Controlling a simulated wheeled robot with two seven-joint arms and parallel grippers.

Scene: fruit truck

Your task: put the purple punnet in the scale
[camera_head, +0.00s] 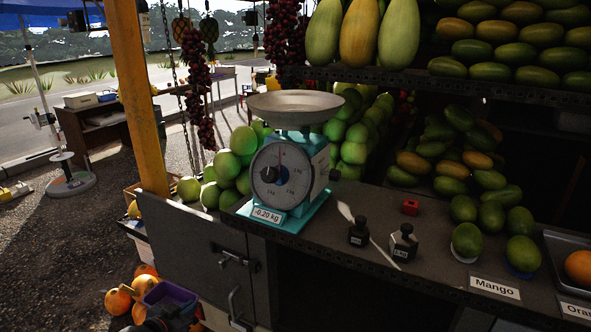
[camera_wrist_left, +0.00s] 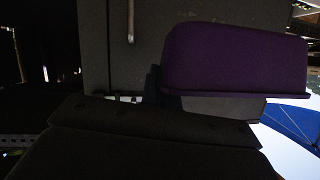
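The purple punnet (camera_head: 172,296) is at the lower left of the head view, in front of the truck's grey side panel and above the oranges. It fills the upper right of the left wrist view (camera_wrist_left: 235,60). My left gripper (camera_head: 165,316) is dark and partly cut off by the frame's bottom edge. Its fingers (camera_wrist_left: 168,88) meet the punnet's side and appear closed on its wall. The teal scale (camera_head: 290,178) stands on the counter with its round metal pan (camera_head: 295,105) empty. Its label reads -0.20 kg. My right gripper is not visible.
Two dark weights (camera_head: 403,243) and a small red block (camera_head: 410,207) sit on the counter right of the scale. A yellow post (camera_head: 138,90) stands at left. Oranges (camera_head: 118,300) lie low, beside the punnet.

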